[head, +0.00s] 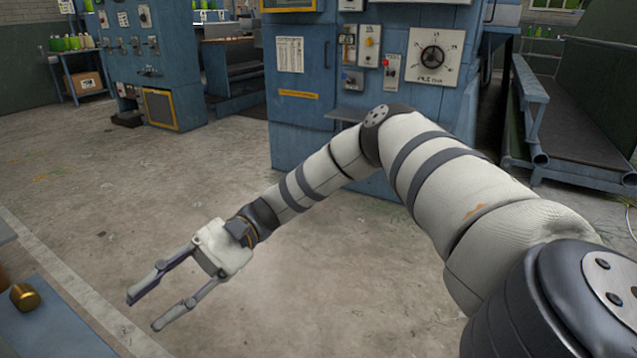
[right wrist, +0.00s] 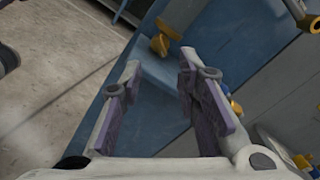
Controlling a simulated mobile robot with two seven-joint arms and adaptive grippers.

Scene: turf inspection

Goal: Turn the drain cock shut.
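My right gripper (head: 142,314) reaches to the lower left of the head view, its two fingers apart and nothing between them. In the right wrist view its open fingers (right wrist: 159,68) point toward a blue panel. A brass-yellow fitting with a tab-like part (right wrist: 162,38), perhaps the drain cock, sits on the blue surface just beyond the fingertips, apart from them. In the head view a round brass knob (head: 25,297) lies on the blue surface at the lower left, left of the gripper. I cannot tell if it is the same part. My left gripper is out of view.
The right wrist view also shows a dark pipe with a brass end (right wrist: 308,20) and more brass fittings (right wrist: 302,162) at right. A blue machine cabinet (head: 300,100) stands behind my arm. The concrete floor (head: 120,190) around the gripper is clear.

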